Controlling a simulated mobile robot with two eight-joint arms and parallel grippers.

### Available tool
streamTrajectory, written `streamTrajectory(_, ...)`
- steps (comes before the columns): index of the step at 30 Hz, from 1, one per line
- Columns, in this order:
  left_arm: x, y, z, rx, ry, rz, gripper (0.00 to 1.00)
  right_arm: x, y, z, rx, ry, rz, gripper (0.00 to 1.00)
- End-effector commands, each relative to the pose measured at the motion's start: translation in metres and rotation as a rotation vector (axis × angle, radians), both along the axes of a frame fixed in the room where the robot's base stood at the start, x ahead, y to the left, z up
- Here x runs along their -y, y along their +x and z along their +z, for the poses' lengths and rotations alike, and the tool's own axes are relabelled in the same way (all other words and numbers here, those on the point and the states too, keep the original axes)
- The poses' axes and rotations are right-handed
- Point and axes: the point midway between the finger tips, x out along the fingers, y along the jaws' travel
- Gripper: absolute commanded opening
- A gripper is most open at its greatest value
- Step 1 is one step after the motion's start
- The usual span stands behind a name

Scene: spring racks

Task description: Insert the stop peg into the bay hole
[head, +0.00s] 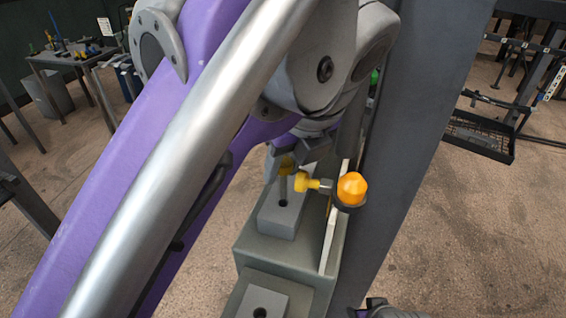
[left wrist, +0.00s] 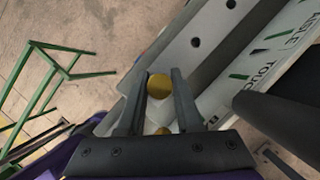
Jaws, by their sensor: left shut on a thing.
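The stop peg has a yellow head (head: 287,163) and a grey shaft, which hangs above a grey block (head: 283,216) with a dark bay hole. The lower end of the shaft appears over or at the hole; I cannot tell whether it has entered. My left gripper (head: 298,158) is shut on the peg, partly hidden behind my purple arm. In the left wrist view the round yellow peg head (left wrist: 160,85) sits between the two dark fingers. A grey and purple part of my right arm shows at the bottom edge of the head view; its fingers are not clear.
A yellow fitting with an orange knob (head: 352,188) stands beside the block. A second holed block (head: 262,302) lies nearer. A tall grey post (head: 405,150) rises on the right. A green frame (left wrist: 60,80) stands left in the wrist view.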

Motion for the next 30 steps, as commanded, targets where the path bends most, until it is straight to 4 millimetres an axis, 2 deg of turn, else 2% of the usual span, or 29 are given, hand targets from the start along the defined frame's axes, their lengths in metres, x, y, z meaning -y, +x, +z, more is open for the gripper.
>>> streamTrajectory(11,0.0,0.0,-0.002,0.0,0.0,0.0,0.0,0.0,-0.001,-0.001,-0.001,0.0,0.0,0.5)
streamTrajectory(30,0.0,0.0,-0.018,-0.001,0.0,0.0,0.0,0.0,-0.006,-0.013,-0.011,0.0,0.0,0.5)
